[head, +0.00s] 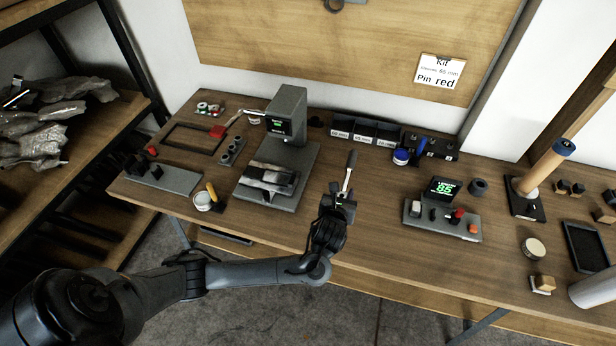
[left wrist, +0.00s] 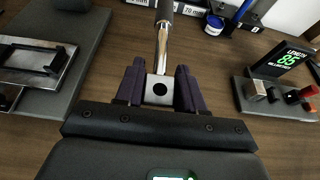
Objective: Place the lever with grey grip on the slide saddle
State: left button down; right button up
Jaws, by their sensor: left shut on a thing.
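My left gripper (head: 340,195) is shut on the lever with the grey grip (head: 349,172), above the front middle of the bench. The lever has a bright metal rod, a dark grey grip at its far end and a square metal end with a dark hole between my fingers. The rod also shows in the left wrist view (left wrist: 163,48), pointing away from the fingers (left wrist: 158,90). A metal slide-like part (head: 270,180), probably the slide saddle, sits on the grey press base left of the gripper. It shows partly in the left wrist view (left wrist: 35,62). My right gripper is out of view.
The grey press column (head: 288,115) stands behind the metal part. A length gauge (head: 442,220) reading 85 is to the right. Labelled black bins (head: 365,133) and a blue-lidded pot (head: 401,156) stand behind the lever. Bare bench lies between the press and the gauge.

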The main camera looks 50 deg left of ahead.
pick_arm(q)
jog(key=shift+a+f, duration=0.35)
jog(key=shift+a, duration=0.05)
jog(key=b, duration=0.4)
send_over(313, 199)
notch_tip(313, 199, down, 6)
jog(key=shift+a+f, duration=0.1)
jog(key=shift+f+b, duration=0.4)
jog(key=shift+f, duration=1.6)
jog(key=c, duration=1)
grip_release()
jog(key=shift+f, duration=0.15)
jog(key=shift+o, duration=0.2)
